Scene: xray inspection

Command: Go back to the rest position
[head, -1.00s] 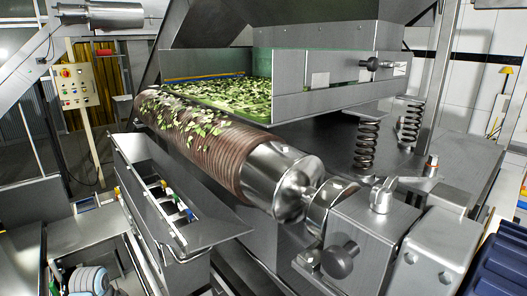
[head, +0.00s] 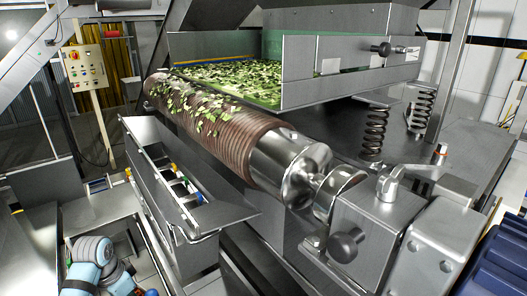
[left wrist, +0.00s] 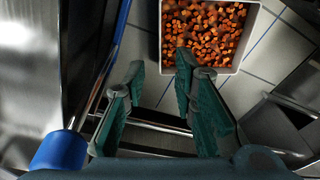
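My left gripper (left wrist: 160,64) shows in the left wrist view with its two green-grey fingers spread apart. Nothing is between the fingers. Beyond the fingertips is a pale square container (left wrist: 238,70) full of orange-brown pieces, on a light tiled floor. I cannot tell how far below the gripper it is. In the head view, neither gripper shows; only a blue and grey joint of my arm (head: 92,262) is at the lower left.
A large machine has a ribbed roller (head: 215,125) and a tray of green leaf pieces (head: 225,80). A narrow steel trough (head: 215,212) stands in front. A control panel (head: 84,65) is at left. In the left wrist view, metal walls and rails lie close on both sides.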

